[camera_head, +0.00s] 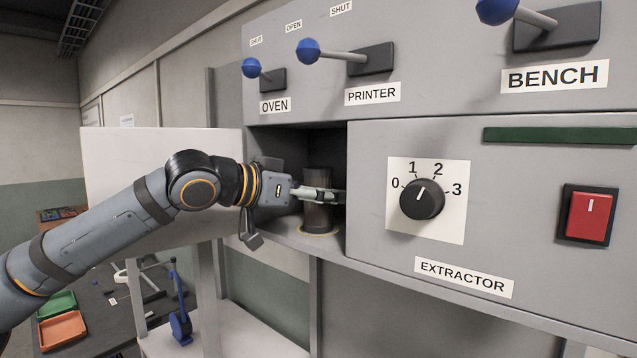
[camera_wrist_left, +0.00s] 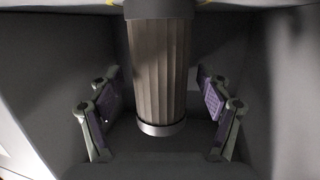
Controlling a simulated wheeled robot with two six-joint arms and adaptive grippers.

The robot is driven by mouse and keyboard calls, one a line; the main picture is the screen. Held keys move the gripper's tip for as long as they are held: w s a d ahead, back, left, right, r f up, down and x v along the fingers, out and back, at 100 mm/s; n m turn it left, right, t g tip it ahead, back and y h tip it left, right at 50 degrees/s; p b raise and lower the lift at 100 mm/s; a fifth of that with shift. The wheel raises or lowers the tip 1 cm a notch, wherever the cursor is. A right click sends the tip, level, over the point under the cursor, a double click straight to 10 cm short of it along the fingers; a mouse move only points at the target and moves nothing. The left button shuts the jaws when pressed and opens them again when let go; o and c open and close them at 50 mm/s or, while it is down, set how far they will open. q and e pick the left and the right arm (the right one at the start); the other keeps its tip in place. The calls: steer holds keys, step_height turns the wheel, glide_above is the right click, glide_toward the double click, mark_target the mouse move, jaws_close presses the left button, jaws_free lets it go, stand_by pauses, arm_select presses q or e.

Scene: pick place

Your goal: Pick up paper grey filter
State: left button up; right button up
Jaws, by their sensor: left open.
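The paper grey filter is a pleated grey-brown cylinder (camera_head: 318,185) standing upright in an open compartment of the grey cabinet, in the head view. In the left wrist view the filter (camera_wrist_left: 158,70) fills the middle, with a dark cap at one end and a pale metal ring at the other. My left gripper (camera_head: 322,195) reaches into the compartment at the filter. Its open fingers (camera_wrist_left: 160,110) stand on either side of the filter, with a visible gap on both sides. My right gripper is not in view.
The compartment's white door (camera_head: 150,185) is swung open at the left, behind my left arm. The extractor panel with a black dial (camera_head: 422,199) and red switch (camera_head: 590,215) borders the compartment on the right. Blue-knobbed levers (camera_head: 308,51) jut out above. Green and orange trays (camera_head: 62,329) lie lower left.

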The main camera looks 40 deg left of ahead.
arm_select(q)
steer(key=shift+w+f, duration=0.1)
steer(key=shift+w, duration=0.1)
steer(key=shift+s, duration=0.2)
steer(key=c, duration=0.6)
steer(key=shift+w, duration=0.1)
steer(key=c, duration=0.7)
steer(key=shift+c, duration=0.4)
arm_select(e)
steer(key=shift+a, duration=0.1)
